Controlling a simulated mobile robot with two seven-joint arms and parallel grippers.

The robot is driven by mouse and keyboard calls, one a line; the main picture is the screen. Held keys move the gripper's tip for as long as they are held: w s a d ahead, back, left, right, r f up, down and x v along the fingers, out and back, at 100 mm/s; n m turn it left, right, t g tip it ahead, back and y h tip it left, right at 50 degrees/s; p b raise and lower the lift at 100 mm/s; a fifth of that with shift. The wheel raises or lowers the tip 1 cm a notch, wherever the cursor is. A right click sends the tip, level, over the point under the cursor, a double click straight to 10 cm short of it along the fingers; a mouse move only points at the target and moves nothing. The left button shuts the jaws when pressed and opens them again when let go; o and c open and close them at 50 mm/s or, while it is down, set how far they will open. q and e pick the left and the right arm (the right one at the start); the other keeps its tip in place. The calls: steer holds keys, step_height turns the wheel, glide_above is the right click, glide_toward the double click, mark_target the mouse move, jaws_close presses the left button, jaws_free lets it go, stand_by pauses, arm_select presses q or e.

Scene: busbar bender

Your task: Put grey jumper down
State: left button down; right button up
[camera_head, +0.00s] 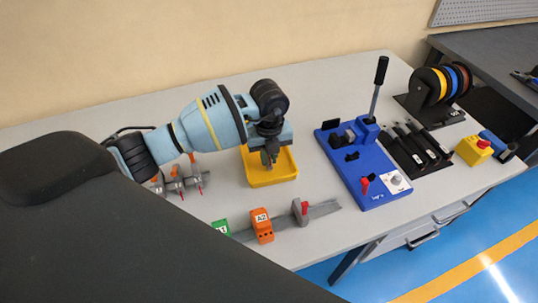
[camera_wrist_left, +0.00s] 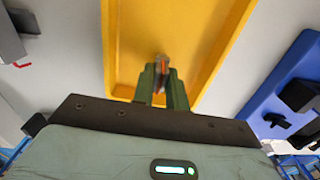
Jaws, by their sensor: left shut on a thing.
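My left gripper (camera_head: 270,158) reaches in from the left and is over the yellow tray (camera_head: 283,178) on the bench. In the left wrist view its two green fingers (camera_wrist_left: 162,86) are shut on a small thin piece, the grey jumper (camera_wrist_left: 162,63), which shows grey with an orange-red edge between the fingertips. The yellow tray (camera_wrist_left: 222,62) lies below the fingers. I cannot tell whether the jumper touches the tray floor. In the head view the jumper is too small to make out. My right gripper is not in view.
A blue bender plate (camera_head: 362,168) with an upright black lever stands right of the tray. A rail with green, orange (camera_head: 262,226) and grey blocks lies in front. Grey parts with red tips (camera_head: 180,183) stand left. Cable spools (camera_head: 440,86) and a yellow-red stop button (camera_head: 474,149) are at right.

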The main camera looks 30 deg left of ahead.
arm_select(q)
steer(key=c, duration=1.8)
jaws_free()
steer(key=shift+f, duration=0.15)
steer(key=shift+c, duration=0.2)
steer(key=o, duration=0.4)
steer(key=shift+o, duration=0.2)
step_height(320, 180, up, 12)
steer(key=shift+r+p, duration=0.2)
steer(key=shift+p, duration=0.25)
